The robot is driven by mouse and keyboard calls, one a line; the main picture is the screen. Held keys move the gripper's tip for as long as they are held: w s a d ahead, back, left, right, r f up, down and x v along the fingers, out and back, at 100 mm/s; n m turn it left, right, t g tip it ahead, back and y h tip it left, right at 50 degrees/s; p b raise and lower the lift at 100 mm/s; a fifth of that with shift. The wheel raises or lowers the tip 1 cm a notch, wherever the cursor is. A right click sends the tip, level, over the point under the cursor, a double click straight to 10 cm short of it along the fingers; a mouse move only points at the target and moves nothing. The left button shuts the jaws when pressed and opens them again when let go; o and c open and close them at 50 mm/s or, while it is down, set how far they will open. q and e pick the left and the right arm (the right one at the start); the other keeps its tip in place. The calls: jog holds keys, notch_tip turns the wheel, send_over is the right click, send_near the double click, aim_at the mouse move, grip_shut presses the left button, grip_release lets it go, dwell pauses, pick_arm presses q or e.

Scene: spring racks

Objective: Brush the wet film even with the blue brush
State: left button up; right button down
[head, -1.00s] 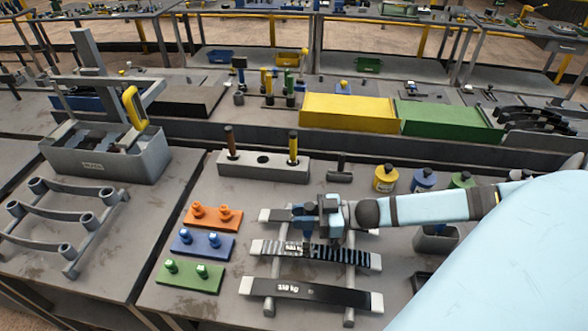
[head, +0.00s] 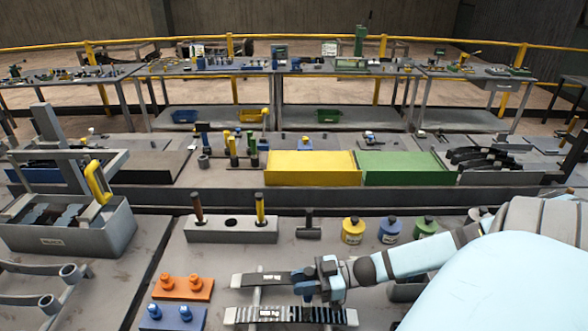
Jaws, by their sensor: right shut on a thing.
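My right gripper (head: 304,281) is shut and hangs over the leaf springs in the head view. Dark blue shows at its jaws, which fits the blue brush; its shape and bristles are mostly hidden by the gripper. A striped black and white leaf (head: 285,314) with pale ends lies just in front of the gripper, across grey rails. Another dark leaf (head: 262,279) lies behind it, partly covered by the gripper. I cannot tell whether the brush touches either leaf. My left gripper is not in view.
A grey holder (head: 220,236) stands behind, with a brown and a yellow handle and an empty middle hole. Yellow, blue and green pots (head: 390,231) stand at the right. An orange block (head: 183,289) and a blue block lie left. A grey crate (head: 75,235) stands far left.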

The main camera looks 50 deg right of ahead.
jog(key=shift+s+a+f+v, duration=0.55)
jog(key=shift+s+f+v, duration=0.3)
jog(key=shift+v, duration=5.15)
jog(key=x, duration=0.3)
jog(key=w+r+b+x, duration=0.1)
jog(key=x, duration=0.2)
jog(key=d+b+x, duration=0.1)
jog(key=x, duration=0.2)
jog(key=shift+w+a+r, duration=0.15)
jog(key=shift+w, duration=0.15)
jog(key=w+d+b+x, duration=0.1)
jog(key=b+x, duration=0.1)
jog(key=x, duration=0.9)
jog(key=w+d+b+x, duration=0.1)
jog(key=w+b+x, duration=0.1)
jog(key=x, duration=1)
jog(key=shift+b, duration=0.85)
jog(key=shift+d, duration=0.1)
